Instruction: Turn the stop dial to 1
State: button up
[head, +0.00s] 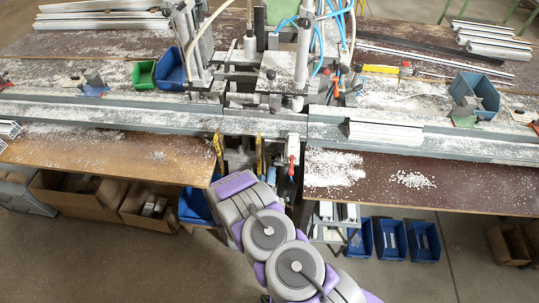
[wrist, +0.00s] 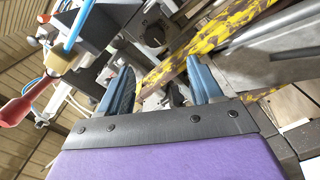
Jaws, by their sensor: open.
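A dark round dial (wrist: 153,35) with a bar-shaped grip shows at the top middle of the wrist view, on a grey metal part. I take it to be the stop dial; its numbers are too small to read. My gripper (wrist: 163,78) is open, with its two blue-grey fingers apart and nothing held between them. The dial lies beyond the fingertips, apart from them. In the head view, my purple and grey arm reaches to the bench's middle front. The fingertips and the dial cannot be made out there.
A worn yellow bar (wrist: 205,38) runs beside the right finger. A red handle (wrist: 15,110) and a blue hose (wrist: 76,25) are at the left. The clamp machine (head: 275,70) stands mid-bench. A white profile (head: 386,134) lies on the rail to its right. Blue bins (head: 390,240) stand below.

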aim_at(272, 154)
jog(key=w, duration=0.3)
jog(key=w+d, duration=0.1)
jog(key=w, duration=0.2)
jog(key=w+d, duration=0.1)
jog(key=w, duration=0.2)
jog(key=shift+w+d+r+b, duration=0.1)
jog(key=shift+w+r+b, duration=0.05)
jog(key=shift+b, duration=0.2)
jog(key=shift+w, duration=0.35)
jog(key=shift+w+a, duration=0.5)
jog(key=shift+a, duration=0.3)
jog(key=shift+d, duration=0.65)
jog(key=shift+c, duration=2)
jog(key=shift+a, duration=0.4)
jog(key=c, duration=0.6)
jog(key=shift+c, duration=0.3)
jog(key=shift+d, duration=0.1)
